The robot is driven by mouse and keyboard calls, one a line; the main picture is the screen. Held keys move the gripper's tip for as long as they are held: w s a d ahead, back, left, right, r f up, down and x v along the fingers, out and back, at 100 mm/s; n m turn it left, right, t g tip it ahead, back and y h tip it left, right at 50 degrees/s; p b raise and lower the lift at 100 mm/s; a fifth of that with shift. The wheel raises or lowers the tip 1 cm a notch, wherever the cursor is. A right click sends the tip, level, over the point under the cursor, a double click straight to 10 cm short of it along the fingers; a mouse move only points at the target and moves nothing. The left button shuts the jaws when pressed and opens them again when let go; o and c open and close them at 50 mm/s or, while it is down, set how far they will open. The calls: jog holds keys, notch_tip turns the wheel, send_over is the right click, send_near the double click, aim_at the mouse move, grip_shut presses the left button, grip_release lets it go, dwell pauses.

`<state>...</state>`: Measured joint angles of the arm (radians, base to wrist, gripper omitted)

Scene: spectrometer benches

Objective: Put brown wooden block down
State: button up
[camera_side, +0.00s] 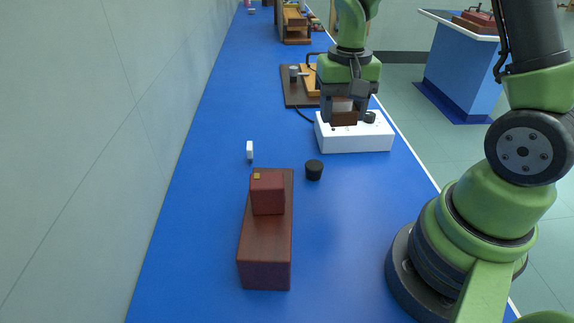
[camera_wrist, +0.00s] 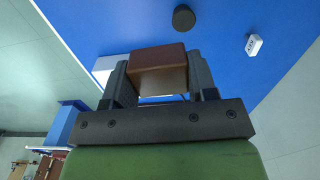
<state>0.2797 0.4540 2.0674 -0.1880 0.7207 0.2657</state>
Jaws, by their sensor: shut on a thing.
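My gripper (camera_side: 344,106) is shut on a brown wooden block (camera_side: 344,118), with one finger on each side of it. In the side view the block is over the back left part of a white box (camera_side: 355,141); I cannot tell whether it touches the box top. In the wrist view the block (camera_wrist: 158,58) is between the two fingers, with the blue bench beyond it. Part of the white box (camera_wrist: 103,70) shows behind the left finger.
A black cylinder (camera_side: 314,170) and a small white piece (camera_side: 250,150) stand on the blue bench (camera_side: 200,220). A long brown box (camera_side: 265,262) with a dark red block (camera_side: 267,193) on top is nearer. A dark board (camera_side: 291,92) lies behind the white box. Bench left is clear.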

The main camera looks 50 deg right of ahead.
jog(key=w+a+r+n, duration=0.1)
jog(key=a+r+n, duration=0.1)
jog(key=a+n, duration=0.5)
jog(key=shift+a+r+n, duration=0.3)
jog(key=shift+n, duration=0.4)
notch_tip(320, 180, up, 5)
jog(key=s+a+n, duration=0.9)
jog(key=s+a, duration=0.4)
jog(key=s, duration=0.1)
notch_tip(320, 180, down, 13)
jog(key=shift+a+r, duration=0.15)
